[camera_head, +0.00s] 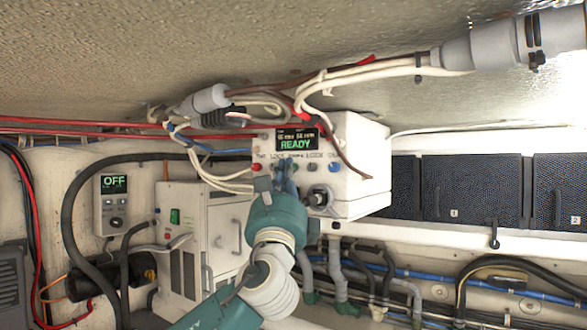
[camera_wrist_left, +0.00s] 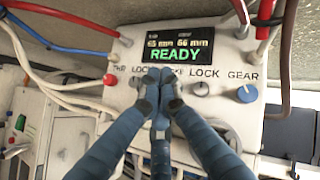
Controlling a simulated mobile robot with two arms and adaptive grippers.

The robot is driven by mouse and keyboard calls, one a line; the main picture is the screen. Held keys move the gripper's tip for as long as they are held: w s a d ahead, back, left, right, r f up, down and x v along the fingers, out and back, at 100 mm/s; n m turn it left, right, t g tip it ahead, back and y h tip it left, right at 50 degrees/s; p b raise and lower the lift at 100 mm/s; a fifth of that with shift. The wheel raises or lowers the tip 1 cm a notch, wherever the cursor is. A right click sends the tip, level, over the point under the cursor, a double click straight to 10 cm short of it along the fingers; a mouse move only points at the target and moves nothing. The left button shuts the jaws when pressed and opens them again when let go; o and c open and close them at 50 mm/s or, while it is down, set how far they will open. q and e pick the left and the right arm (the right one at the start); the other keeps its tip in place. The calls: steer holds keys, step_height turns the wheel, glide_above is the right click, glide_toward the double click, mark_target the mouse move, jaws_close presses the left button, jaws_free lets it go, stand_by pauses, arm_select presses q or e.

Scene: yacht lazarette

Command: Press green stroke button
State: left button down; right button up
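The white control box (camera_head: 350,155) hangs at the middle, with a lit display (camera_head: 296,140) reading READY in green. It also shows in the left wrist view (camera_wrist_left: 225,118). Its front has a row of controls: a red button (camera_wrist_left: 109,79) on the left, a grey knob (camera_wrist_left: 201,89) and a blue knob (camera_wrist_left: 246,93) on the right. My left gripper (camera_wrist_left: 160,76) is shut and empty, its fingertips together in front of the panel just below the display. I cannot tell whether the tips touch the panel.
White cables (camera_head: 215,172) run into the box's left side, and more cables and a grey connector (camera_head: 205,102) hang above it. A white cabinet (camera_head: 190,240) stands below left, and a panel reading OFF (camera_head: 114,200) is on the wall. Dark panels (camera_head: 470,190) lie right.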

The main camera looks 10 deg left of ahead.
arm_select(q)
steer(key=shift+w, duration=0.15)
steer(key=shift+w+d, duration=0.2)
steer(key=shift+w, duration=0.05)
steer(key=shift+w, duration=0.35)
stand_by(1.2)
steer(key=shift+s, duration=0.15)
steer(key=shift+s+a, duration=0.2)
steer(key=shift+s, duration=0.35)
steer(key=s, duration=0.1)
steer(key=s+a, duration=0.1)
steer(key=s, duration=0.1)
steer(key=s+b, duration=0.1)
steer(key=shift+s+a, duration=0.35)
